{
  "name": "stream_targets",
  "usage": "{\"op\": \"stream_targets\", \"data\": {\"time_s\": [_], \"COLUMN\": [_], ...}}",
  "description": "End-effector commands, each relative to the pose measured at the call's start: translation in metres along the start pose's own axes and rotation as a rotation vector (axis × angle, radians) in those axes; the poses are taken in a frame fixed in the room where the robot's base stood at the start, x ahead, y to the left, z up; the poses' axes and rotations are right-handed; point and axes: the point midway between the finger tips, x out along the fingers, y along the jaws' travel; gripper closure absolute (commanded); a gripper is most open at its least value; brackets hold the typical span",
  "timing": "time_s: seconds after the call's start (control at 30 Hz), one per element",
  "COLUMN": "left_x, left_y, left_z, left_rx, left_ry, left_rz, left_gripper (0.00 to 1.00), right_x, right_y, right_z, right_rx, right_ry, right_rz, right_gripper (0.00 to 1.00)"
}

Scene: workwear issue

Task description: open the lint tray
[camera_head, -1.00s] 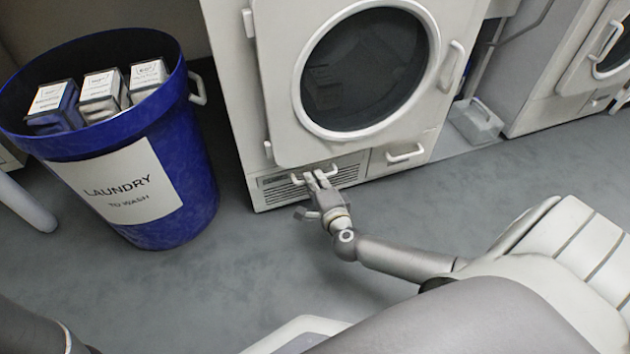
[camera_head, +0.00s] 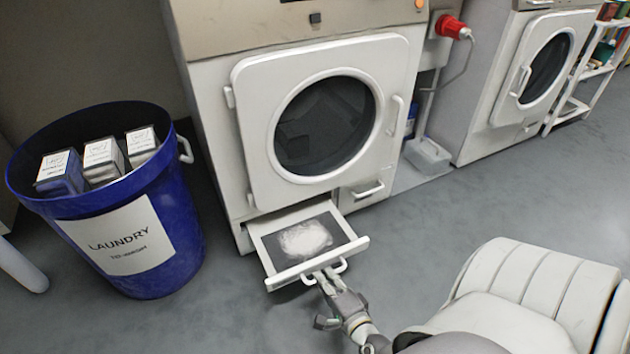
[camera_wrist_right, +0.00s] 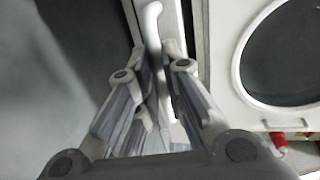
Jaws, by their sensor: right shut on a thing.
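The lint tray (camera_head: 272,246) is pulled out of the lower left front of the dryer (camera_head: 222,172). A pale patch of lint (camera_head: 304,238) lies on its dark screen. My right gripper (camera_head: 324,276) is shut on the tray's handle (camera_head: 342,266) at the front edge. In the right wrist view the fingers (camera_wrist_right: 160,85) close around the white handle bar (camera_wrist_right: 151,28). My left gripper is not in view.
A blue laundry bin (camera_head: 180,215) with several labelled boxes stands to the left of the dryer. A smaller drawer (camera_head: 361,195) beside the tray is closed. Another machine (camera_head: 480,125) stands to the right. The floor (camera_head: 235,310) before the tray is clear.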

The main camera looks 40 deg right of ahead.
Motion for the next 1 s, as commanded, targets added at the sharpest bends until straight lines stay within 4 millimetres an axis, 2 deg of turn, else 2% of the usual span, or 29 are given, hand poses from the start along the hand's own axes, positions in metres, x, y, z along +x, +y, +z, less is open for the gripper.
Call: {"op": "stream_targets", "data": {"time_s": [0.03, 0.2, 0.63, 0.67, 0.8, 1.0], "left_x": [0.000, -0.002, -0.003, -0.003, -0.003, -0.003], "left_y": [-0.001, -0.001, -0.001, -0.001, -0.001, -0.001], "left_z": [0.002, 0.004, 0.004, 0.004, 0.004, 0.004], "left_rx": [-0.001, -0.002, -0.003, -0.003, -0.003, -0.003], "left_ry": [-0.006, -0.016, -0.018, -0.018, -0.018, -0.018], "left_rz": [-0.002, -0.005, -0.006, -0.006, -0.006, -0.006], "left_gripper": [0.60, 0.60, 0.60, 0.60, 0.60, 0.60], "right_x": [-0.010, -0.025, -0.032, -0.032, -0.032, -0.030], "right_y": [0.003, 0.006, 0.009, 0.009, 0.009, 0.007], "right_z": [0.001, 0.001, 0.002, 0.003, 0.002, 0.001], "right_rx": [0.001, 0.001, 0.001, 0.001, 0.000, 0.000], "right_ry": [-0.003, -0.003, -0.004, -0.004, -0.003, -0.002], "right_rz": [0.007, 0.004, 0.007, 0.007, 0.006, 0.002], "right_gripper": [1.00, 1.00, 1.00, 0.89, 0.71, 0.69]}}
